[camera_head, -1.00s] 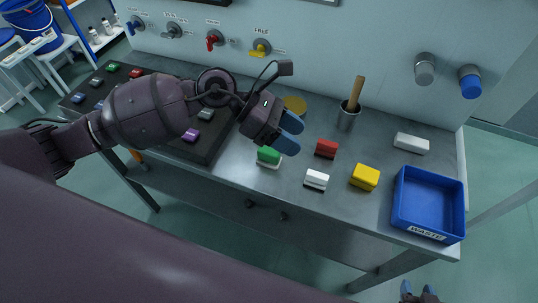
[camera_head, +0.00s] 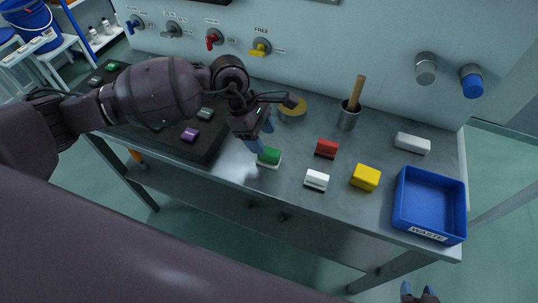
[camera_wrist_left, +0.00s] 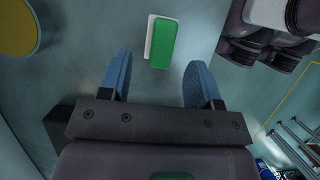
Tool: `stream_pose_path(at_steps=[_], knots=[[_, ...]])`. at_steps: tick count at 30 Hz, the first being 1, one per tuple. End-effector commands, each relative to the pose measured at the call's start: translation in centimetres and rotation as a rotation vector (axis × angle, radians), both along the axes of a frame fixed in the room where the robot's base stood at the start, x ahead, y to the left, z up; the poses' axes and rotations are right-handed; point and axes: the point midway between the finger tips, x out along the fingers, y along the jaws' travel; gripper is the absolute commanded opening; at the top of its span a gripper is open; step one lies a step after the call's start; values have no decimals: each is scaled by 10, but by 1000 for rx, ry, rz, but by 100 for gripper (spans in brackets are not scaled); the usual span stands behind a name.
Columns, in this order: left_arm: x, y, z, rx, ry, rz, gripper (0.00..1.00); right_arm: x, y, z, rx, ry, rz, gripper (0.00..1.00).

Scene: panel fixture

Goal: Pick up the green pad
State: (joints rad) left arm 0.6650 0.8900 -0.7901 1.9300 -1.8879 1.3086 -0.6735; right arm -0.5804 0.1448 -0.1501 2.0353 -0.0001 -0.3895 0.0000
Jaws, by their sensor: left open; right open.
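The green pad (camera_head: 269,156), a green block on a white base, lies on the grey bench near its front middle. My left gripper (camera_head: 259,138) is just above and behind it, pointing down, open with nothing between its blue fingers. In the left wrist view the pad (camera_wrist_left: 164,44) lies just beyond the fingertips of the left gripper (camera_wrist_left: 158,75), roughly in line with the gap between them, not gripped. My right gripper (camera_head: 419,292) shows only its blue fingertips at the bottom edge of the head view, open and apart from the bench.
Red (camera_head: 326,148), white (camera_head: 317,179) and yellow (camera_head: 365,177) blocks lie right of the pad. The blue waste tray (camera_head: 429,236) is at the right. A dark panel (camera_head: 205,150) lies left.

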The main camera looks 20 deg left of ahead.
Motion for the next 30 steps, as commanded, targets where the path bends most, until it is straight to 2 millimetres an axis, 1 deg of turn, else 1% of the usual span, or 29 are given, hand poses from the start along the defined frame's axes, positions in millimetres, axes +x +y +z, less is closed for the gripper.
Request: stream_pose_path(at_steps=[5,13,16,21,26,30], knots=[[-2,-5,-12,-2,3,0,57,0,0,0,0,0,0,43],[-4,-19,-44,-2,2,0,57,0,0,-3,0,4,1,43],[-4,-20,-48,-2,1,1,57,0,0,-3,0,3,1,43],[-4,-20,-47,-1,0,0,57,1,0,-2,-1,0,2,43],[-4,-20,-47,-1,0,0,33,1,0,-2,-2,0,3,43],[-4,-20,-47,-1,0,0,12,1,0,-2,-2,0,3,43]])
